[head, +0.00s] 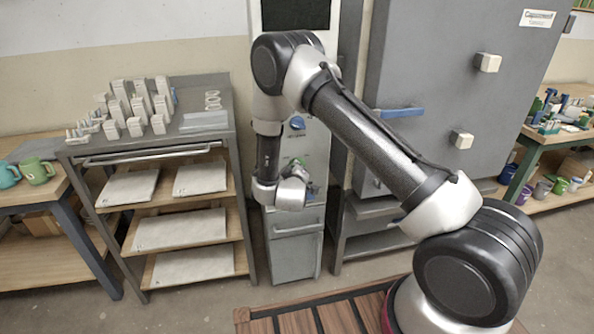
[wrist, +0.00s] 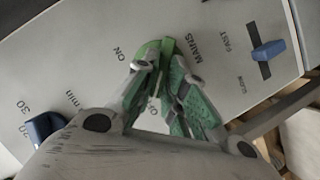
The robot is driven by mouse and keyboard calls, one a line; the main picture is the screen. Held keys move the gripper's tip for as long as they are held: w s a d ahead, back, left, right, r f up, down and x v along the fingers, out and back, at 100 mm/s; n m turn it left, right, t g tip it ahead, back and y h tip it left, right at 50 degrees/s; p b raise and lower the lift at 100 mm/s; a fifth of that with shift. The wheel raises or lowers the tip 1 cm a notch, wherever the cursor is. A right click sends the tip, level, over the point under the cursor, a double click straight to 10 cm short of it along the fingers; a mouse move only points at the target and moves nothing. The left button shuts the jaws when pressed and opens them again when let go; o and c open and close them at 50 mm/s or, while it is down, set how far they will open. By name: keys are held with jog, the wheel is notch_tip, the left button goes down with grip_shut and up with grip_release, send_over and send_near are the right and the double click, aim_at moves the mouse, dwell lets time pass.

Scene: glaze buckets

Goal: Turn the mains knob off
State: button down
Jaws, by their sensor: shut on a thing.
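The green mains knob (wrist: 153,47) is on the grey control panel, beside the printed word MAINS in the wrist view. ON is printed to its left, and another label below it is partly hidden by my fingers. My gripper (wrist: 163,66) is shut on the knob, with its green-padded fingers on either side of it. The fingers hide much of the knob, so I cannot tell which way it points. In the head view my gripper (head: 302,174) is at the front of the narrow grey cabinet (head: 295,250).
A blue knob (wrist: 45,126) with minute marks and a blue slider (wrist: 268,50) marked SLOW and FAST are on the same panel. A shelf rack (head: 235,165) with boards stands left. A large grey cabinet (head: 430,60) with a blue handle stands right.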

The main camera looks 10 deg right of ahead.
jog(key=c, duration=1.5)
grip_release()
jog(key=shift+s, duration=0.1)
jog(key=v, duration=1.1)
jog(key=shift+s+a+r, duration=0.1)
jog(key=shift+s+r, duration=0.1)
jog(key=shift+s, duration=0.15)
